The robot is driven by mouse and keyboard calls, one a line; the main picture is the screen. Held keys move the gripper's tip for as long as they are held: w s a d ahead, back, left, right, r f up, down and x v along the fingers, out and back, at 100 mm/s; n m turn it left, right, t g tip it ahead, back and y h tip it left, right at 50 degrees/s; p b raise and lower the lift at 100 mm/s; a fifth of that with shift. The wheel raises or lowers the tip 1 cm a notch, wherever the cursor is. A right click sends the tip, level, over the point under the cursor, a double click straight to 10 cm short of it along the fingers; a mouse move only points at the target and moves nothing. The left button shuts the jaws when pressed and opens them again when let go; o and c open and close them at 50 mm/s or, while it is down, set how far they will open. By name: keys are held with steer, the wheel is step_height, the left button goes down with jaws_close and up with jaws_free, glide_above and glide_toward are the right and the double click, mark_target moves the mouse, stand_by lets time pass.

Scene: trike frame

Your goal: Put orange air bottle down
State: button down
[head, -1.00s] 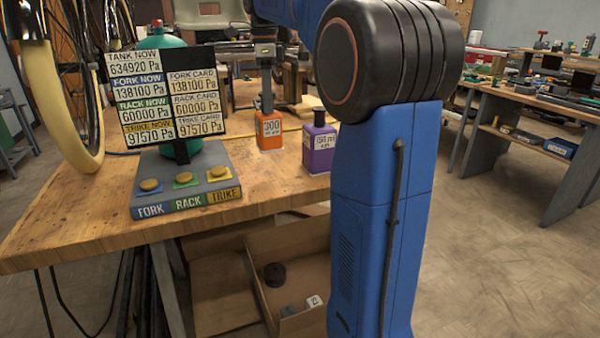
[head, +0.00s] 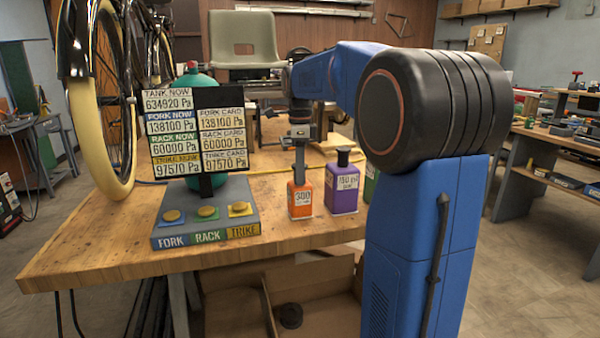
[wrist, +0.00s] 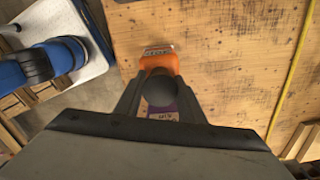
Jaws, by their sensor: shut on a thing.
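The orange air bottle (head: 301,198), with a white label reading 300, is upright over the wooden bench top, left of the purple bottle (head: 343,190). I cannot tell for certain whether its base touches the wood. My gripper (head: 299,143) is above it, shut on its neck. In the wrist view the orange bottle (wrist: 161,62) shows beyond the round dark cap between the fingers of my gripper (wrist: 160,90). Part of the purple bottle (wrist: 163,112) shows below the cap there, partly hidden.
A gauge board (head: 199,128) on a grey base with three buttons (head: 205,212) stands to the left. A green bottle (head: 371,182) is mostly hidden by my arm. A wheel (head: 105,120) hangs at far left. Bare wood (head: 120,240) lies at the front left.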

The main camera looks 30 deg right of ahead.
steer(key=shift+f, duration=0.15)
steer(key=c, duration=1.2)
jaws_free()
step_height(320, 180, up, 12)
steer(key=s+a+f+n+t, duration=0.1)
steer(key=s+a+f+n, duration=0.4)
steer(key=s+f+n, duration=0.3)
steer(key=s+a+f+n+t, duration=0.2)
steer(key=s+a+f+n, duration=0.3)
steer(key=s+f+n, duration=0.3)
steer(key=s+a+f+n+t, duration=0.1)
steer(key=s+a+f+n, duration=0.5)
steer(key=s, duration=0.8)
step_height(320, 180, down, 5)
steer(key=shift+s+r+n+t, duration=0.1)
steer(key=shift+n+t, duration=0.3)
steer(key=shift+n, duration=0.7)
